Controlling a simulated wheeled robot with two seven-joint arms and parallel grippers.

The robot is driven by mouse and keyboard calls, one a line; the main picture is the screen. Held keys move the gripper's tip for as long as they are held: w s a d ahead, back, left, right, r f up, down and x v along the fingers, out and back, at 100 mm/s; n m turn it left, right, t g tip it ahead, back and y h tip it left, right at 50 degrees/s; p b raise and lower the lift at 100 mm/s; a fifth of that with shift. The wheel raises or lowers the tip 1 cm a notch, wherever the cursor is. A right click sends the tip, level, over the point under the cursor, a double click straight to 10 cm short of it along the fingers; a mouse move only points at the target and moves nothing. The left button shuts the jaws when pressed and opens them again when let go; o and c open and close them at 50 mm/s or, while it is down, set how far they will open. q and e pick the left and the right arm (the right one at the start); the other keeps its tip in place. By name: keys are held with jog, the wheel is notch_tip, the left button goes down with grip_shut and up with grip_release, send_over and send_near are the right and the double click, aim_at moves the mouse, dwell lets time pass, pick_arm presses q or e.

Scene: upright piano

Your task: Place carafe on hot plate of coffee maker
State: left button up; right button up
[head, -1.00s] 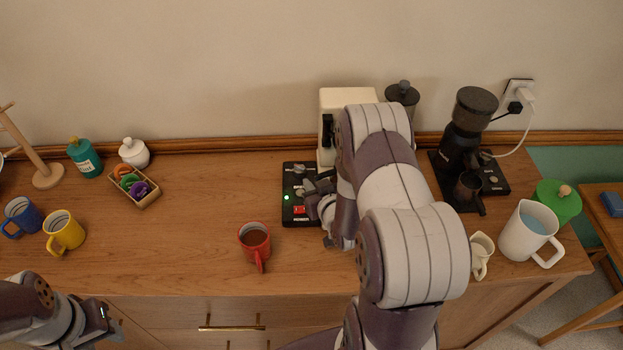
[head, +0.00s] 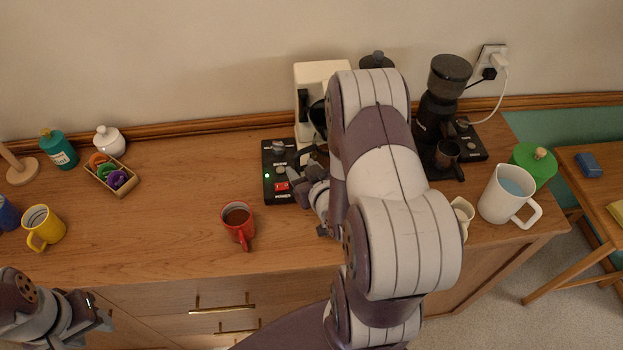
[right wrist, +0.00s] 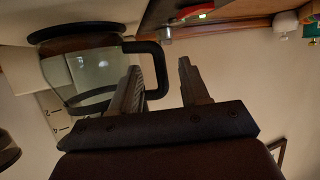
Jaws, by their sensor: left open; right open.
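The cream coffee maker (head: 318,72) stands against the wall, partly behind my right arm. The clear glass carafe (right wrist: 85,75) shows in the right wrist view, with a black handle (right wrist: 158,52) and a black disc at its upper end in the picture. In the head view my arm hides most of it, so I cannot tell exactly how it sits. My right gripper (right wrist: 160,68) is open, its fingers on either side of the handle; it also shows beside the black control box in the head view (head: 290,166). My left gripper (head: 104,312) is open and empty in front of the counter.
The black control box (head: 270,183) has a green light and red switch. A red mug (head: 238,226) stands in front. The grinder (head: 436,110), a white jug (head: 497,203) and a cream pitcher (head: 464,213) are right. The left-middle counter is clear.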

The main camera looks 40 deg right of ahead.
jog(key=s+a+r+n+g+y, duration=0.2)
jog(key=s+a+r+g, duration=0.5)
jog(key=s+a+g, duration=0.3)
jog(key=a+g, duration=0.2)
jog(key=a, duration=0.1)
jog(key=shift+s+y, duration=0.3)
jog(key=shift+s, duration=0.1)
